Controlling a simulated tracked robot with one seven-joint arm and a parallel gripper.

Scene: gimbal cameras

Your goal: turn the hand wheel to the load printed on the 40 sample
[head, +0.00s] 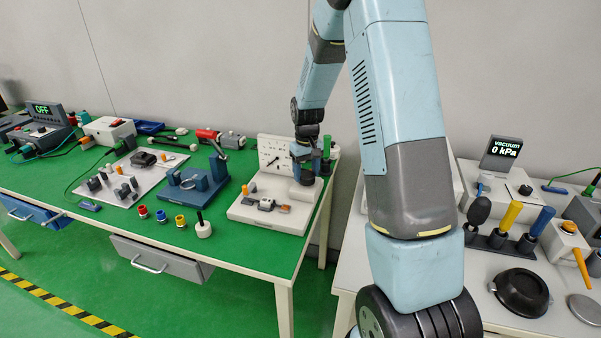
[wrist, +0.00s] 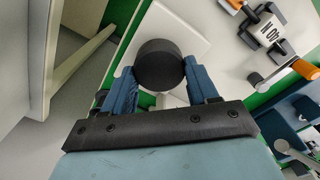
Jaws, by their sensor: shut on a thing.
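My gripper (wrist: 160,80) has its two blue fingers shut on the sides of a black round cylinder (wrist: 158,62), which looks like the hand wheel. In the head view my gripper (head: 303,160) points down over the right part of a white tester base (head: 250,216), and the wheel is mostly hidden there. The sample, a pale block printed "40 N" (wrist: 269,36), sits between dark clamps beside the wheel in the wrist view. In the head view it is a small pale piece (head: 267,204) on the base. The load scale cannot be read.
A white upright panel (head: 270,153) stands behind the base. A green cylinder (head: 327,147) stands close to my gripper. A blue fixture (head: 198,181) and several small coloured pieces lie to the left. A second white table (head: 480,308) with a vacuum display (head: 503,147) stands at right.

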